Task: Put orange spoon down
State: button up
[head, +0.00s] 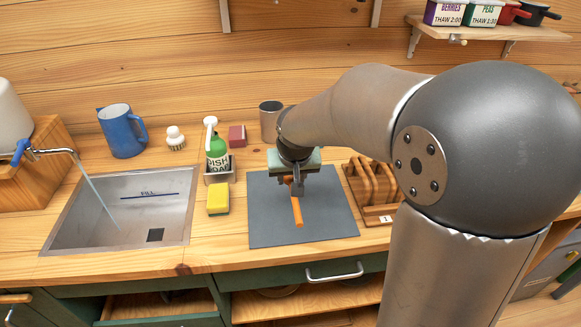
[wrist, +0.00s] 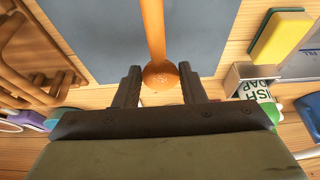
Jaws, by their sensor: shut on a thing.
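The orange spoon (head: 297,212) shows over the grey mat (head: 265,225), its shaft pointing toward the front edge of the counter. My gripper (head: 295,188) points down above the mat and is shut on the spoon near its round end. In the wrist view the spoon's round end (wrist: 161,73) sits between the two fingers of my gripper (wrist: 160,84), and its shaft runs up over the mat (wrist: 105,35). I cannot tell whether the spoon touches the mat. In the head view the gripper hides the spoon's held end.
A wooden rack (head: 374,186) stands right of the mat. Left are a yellow sponge (head: 218,201), a green soap bottle (head: 217,152) and a sink (head: 100,205) with running water. A metal cup (head: 270,121) stands behind. The mat's left part is clear.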

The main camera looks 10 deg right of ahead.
jog(key=w+f, duration=0.1)
jog(key=w+d+f, duration=0.1)
jog(key=f, duration=0.1)
jog(key=w+d+f, duration=0.1)
jog(key=shift+f, duration=0.2)
jog(key=shift+w+d+f+p, duration=0.1)
jog(key=shift+f+p, duration=0.2)
jog(key=shift+f, duration=1.3)
jog(key=shift+f, duration=0.2)
jog(key=o, duration=1)
jog(key=shift+o, duration=0.2)
jog(key=shift+r, duration=0.1)
